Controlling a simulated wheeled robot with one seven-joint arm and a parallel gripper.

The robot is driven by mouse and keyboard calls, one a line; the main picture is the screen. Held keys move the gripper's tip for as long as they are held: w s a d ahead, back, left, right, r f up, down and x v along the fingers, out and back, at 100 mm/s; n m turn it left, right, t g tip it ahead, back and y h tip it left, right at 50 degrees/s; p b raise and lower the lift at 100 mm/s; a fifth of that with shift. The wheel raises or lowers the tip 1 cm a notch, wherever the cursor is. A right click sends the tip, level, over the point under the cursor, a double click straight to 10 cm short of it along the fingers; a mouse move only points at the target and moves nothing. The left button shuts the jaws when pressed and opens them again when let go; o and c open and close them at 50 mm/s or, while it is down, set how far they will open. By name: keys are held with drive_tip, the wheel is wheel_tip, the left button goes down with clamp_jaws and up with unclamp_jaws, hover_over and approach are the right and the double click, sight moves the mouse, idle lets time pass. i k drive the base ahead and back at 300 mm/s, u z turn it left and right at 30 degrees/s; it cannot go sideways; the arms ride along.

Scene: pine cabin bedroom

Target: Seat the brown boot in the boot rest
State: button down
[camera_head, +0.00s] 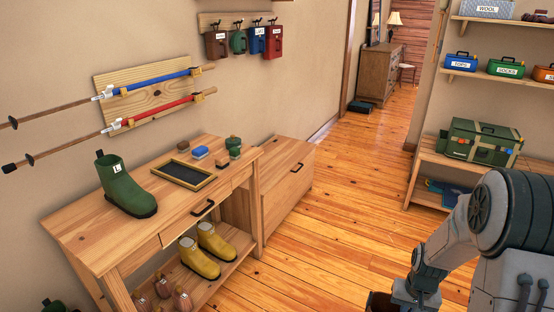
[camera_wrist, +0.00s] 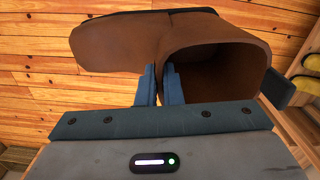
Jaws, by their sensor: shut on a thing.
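The brown boot (camera_wrist: 120,42) fills the upper wrist view, its open top facing the camera and its toe pointing left. My gripper (camera_wrist: 161,72) is shut on the rim of the boot's shaft, with the blue fingers pinching its wall. In the head view only a dark brown bit of the boot (camera_head: 379,302) shows at the bottom edge, below my arm; my fingers are hidden there. A wood-framed tray with a dark inset (camera_head: 184,174) lies empty on the bench. I cannot tell for sure that it is the boot rest.
A green boot (camera_head: 126,190) stands on the bench (camera_head: 85,225) left of the tray; small blocks or brushes (camera_head: 222,157) lie behind it. Yellow boots (camera_head: 202,259) stand on the shelf below. A wooden chest (camera_head: 287,170) adjoins the bench. The floor between bench and my arm is clear.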

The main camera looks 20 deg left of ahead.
sight(192, 178)
drive_tip(key=u, duration=0.05)
drive_tip(key=i, duration=0.95)
drive_tip(key=u, duration=0.65)
drive_tip(key=i, duration=0.6)
drive_tip(key=u, duration=1.2)
drive_tip(key=i, duration=0.45)
drive_tip(key=u, duration=0.4)
